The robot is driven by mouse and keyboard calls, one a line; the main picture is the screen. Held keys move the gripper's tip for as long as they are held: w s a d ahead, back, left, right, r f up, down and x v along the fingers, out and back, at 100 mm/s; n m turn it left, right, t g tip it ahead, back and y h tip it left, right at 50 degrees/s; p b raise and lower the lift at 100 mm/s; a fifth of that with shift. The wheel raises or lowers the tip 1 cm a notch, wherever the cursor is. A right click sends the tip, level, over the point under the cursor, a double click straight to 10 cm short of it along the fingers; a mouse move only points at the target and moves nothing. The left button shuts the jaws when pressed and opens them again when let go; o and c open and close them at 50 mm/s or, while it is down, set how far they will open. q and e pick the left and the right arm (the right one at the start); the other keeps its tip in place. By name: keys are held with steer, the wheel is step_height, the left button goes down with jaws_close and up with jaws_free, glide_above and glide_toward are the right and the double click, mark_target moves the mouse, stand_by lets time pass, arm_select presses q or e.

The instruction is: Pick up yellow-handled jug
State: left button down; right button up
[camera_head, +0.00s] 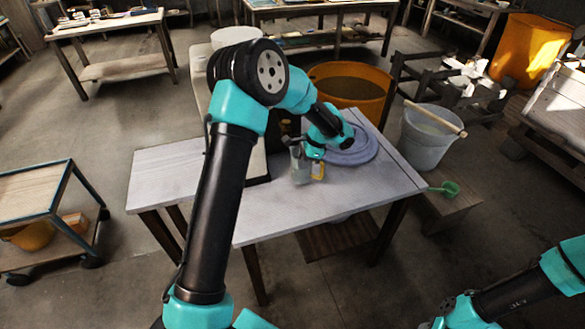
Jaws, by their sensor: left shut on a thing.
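The yellow-handled jug (301,170) is a small, clear or pale vessel with a yellow handle (318,171) on its right side. It is on or just above the light grey table (240,217); I cannot tell whether its base touches. My left gripper (305,153) is shut on the jug near its top, reaching down from above, and its fingers cover part of the rim. My right arm comes in at the lower right; its gripper (437,323) is at the bottom edge, far from the jug, and its fingers are too unclear to read.
Behind stands an orange tub (371,87). A pale bucket (426,140) and a green scoop (449,189) are on a low bench at the right. The table's front left is clear.

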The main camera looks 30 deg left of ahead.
arm_select(q)
steer(key=w+d+r, duration=0.4)
steer(key=w+d, duration=0.1)
steer(key=d, duration=0.2)
steer(key=shift+w+r, duration=0.3)
steer(key=shift+r, duration=0.05)
steer(key=shift+a, duration=0.1)
